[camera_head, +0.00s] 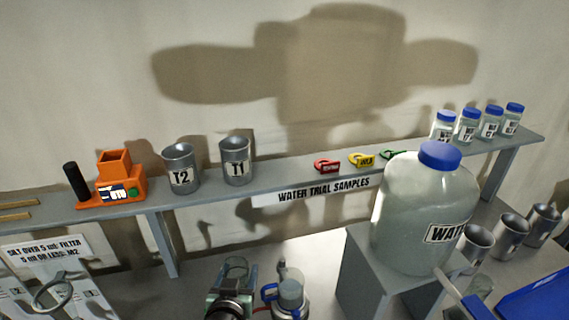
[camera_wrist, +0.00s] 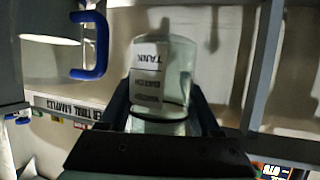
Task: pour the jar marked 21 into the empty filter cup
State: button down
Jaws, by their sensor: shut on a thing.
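My gripper (camera_wrist: 160,112) is shut on a clear glass jar (camera_wrist: 175,60), with a finger on each side of it. Its white label reads TANK and BATCH, upside down in the wrist view; I cannot make out its number. In the head view the jar (camera_head: 237,267) is at the bottom middle, in front of the shelf, and looks about upright. Just right of it is a pale vessel (camera_head: 289,292) with a blue clamp or handle, cut off below; the blue part (camera_wrist: 97,45) also shows in the wrist view. I cannot tell whether this vessel is the filter cup.
Metal cups T2 (camera_head: 181,167) and T1 (camera_head: 236,160) stand on the wall shelf (camera_head: 290,171), beside an orange device (camera_head: 121,178). Several blue-capped bottles stand at its right end. A large water bottle (camera_head: 420,210) on a grey block stands right of my gripper. More metal cups are beyond it.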

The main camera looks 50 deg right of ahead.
notch_tip(320, 180, up, 9)
jog(key=p, duration=0.6)
jog(key=s+a+r+p, duration=0.1)
jog(key=s+a+r, duration=0.1)
jog(key=s+a, duration=0.6)
jog(key=s, duration=0.5)
jog(key=shift+s+a+p, duration=0.25)
jog(key=shift+a+p, duration=0.05)
